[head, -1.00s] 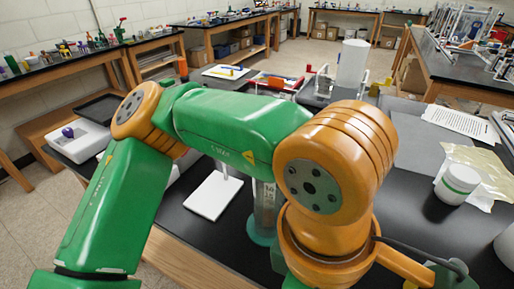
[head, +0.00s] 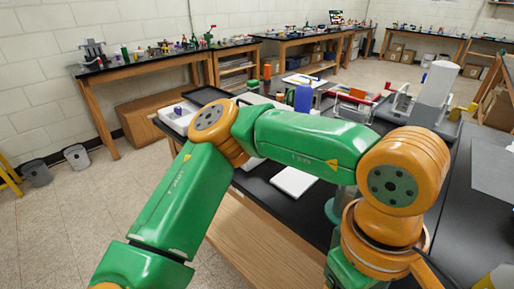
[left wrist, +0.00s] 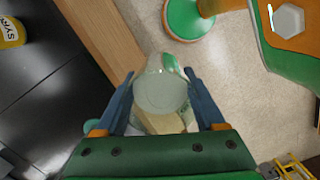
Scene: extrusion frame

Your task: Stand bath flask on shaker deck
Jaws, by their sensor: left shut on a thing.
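In the left wrist view my left gripper (left wrist: 160,103) is shut on a clear, glassy flask (left wrist: 160,92) with a pale round face, held between its two dark blue fingers. The flask appears over the table's wooden edge and the floor. In the head view my left arm crosses the middle, and the gripper and flask are hidden or cannot be made out. I cannot identify the shaker deck with certainty; a grey apparatus (head: 402,106) stands at the back right of the black table. My right gripper is not in view.
A flat white plate (head: 293,181) lies on the black table behind my arm. A white tray (head: 178,118) with a purple item, a blue bottle (head: 303,98), and a white cylinder (head: 438,82) stand further back. A yellow-labelled container (left wrist: 10,33) shows in the left wrist view.

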